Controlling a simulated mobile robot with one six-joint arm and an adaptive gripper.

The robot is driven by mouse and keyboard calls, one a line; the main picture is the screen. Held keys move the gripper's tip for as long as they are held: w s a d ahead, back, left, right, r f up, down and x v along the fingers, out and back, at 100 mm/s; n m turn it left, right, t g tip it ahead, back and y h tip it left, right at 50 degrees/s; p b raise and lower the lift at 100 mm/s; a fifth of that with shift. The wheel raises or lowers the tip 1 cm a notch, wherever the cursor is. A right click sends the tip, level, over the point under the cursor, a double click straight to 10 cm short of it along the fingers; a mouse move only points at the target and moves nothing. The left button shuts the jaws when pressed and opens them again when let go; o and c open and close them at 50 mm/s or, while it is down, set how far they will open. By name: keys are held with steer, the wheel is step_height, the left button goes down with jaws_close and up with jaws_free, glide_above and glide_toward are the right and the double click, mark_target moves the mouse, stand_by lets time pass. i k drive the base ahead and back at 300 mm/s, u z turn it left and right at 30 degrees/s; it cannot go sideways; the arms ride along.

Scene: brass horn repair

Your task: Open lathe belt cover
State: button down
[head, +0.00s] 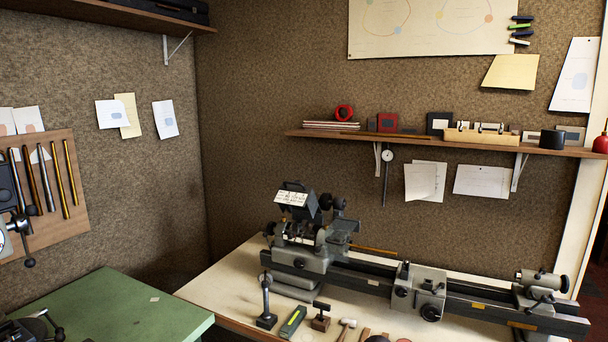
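The lathe (400,285) stands on a pale bench in the head view, with its headstock (300,258) at the left end. The belt cover (292,199) is a dark grey piece with a white label plate and a small handle on top. It sits tilted above the headstock, and pulley-like parts (302,231) show below it. Its hinge is too small to make out. My gripper is not in view, and nothing is seen touching the cover.
Small tools, including a green-and-black box (293,321) and a mallet (346,325), lie in front of the lathe. A green-topped bench (110,305) stands at left, its middle mostly clear. A loaded wall shelf (440,144) hangs behind the lathe.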

mark_target(301, 198)
steer(key=u, duration=0.05)
steer(key=i, duration=0.85)
steer(key=u, duration=0.25)
